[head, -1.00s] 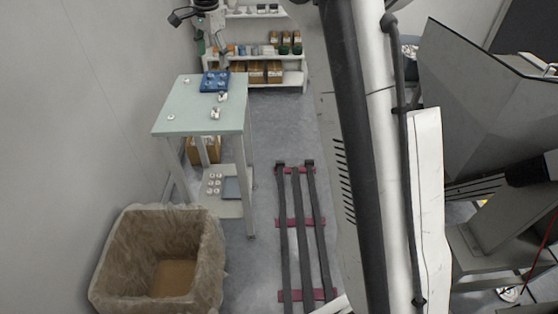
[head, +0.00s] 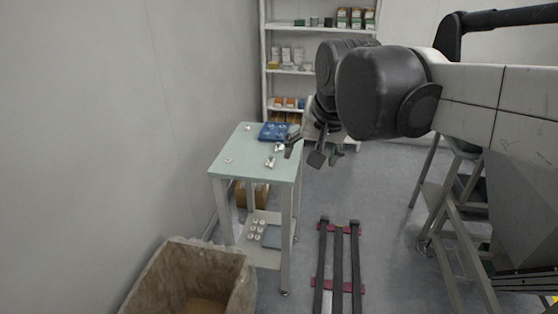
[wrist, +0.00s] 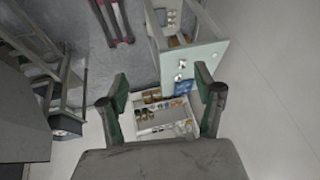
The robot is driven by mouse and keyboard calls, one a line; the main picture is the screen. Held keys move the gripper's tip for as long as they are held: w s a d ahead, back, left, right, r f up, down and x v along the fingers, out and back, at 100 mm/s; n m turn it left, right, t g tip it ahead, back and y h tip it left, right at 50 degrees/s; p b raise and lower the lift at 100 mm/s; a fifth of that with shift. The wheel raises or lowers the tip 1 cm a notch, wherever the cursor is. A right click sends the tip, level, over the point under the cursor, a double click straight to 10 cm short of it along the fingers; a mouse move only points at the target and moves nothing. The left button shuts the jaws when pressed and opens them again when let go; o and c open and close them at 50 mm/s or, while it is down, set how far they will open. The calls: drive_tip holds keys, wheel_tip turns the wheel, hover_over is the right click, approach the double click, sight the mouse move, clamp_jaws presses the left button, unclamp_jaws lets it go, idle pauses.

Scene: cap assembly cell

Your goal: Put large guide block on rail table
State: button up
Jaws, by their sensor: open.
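My gripper (head: 305,152) is open and empty, with its two fingers spread apart, near the right edge of the pale green table (head: 232,145). Its dark green fingers also show in the wrist view (wrist: 162,85). Small silvery blocks (head: 270,161) and (head: 280,147) lie on the right half of the table top. I cannot tell which of them is the large guide block. The table and the blocks (wrist: 182,64) also show in the wrist view, beyond the fingers. Nothing is between the fingers.
A blue tray (head: 275,131) lies at the table's far end. White round parts (head: 257,228) sit on its lower shelf. A lined bin (head: 160,285) stands in front. Dark rails (head: 338,270) lie on the floor to the right. A shelf rack (head: 290,72) stands behind.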

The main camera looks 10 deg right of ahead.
drive_tip(key=s+f+n, duration=0.2)
drive_tip(key=s+f, duration=0.2)
drive_tip(key=s, duration=0.2)
drive_tip(key=s+f+n+t, duration=0.1)
drive_tip(key=s+f+n, duration=0.1)
drive_tip(key=s+f, duration=0.2)
drive_tip(key=shift+s+f+t, duration=0.25)
drive_tip(key=shift+s+t, duration=0.05)
drive_tip(key=shift+s, duration=1.15)
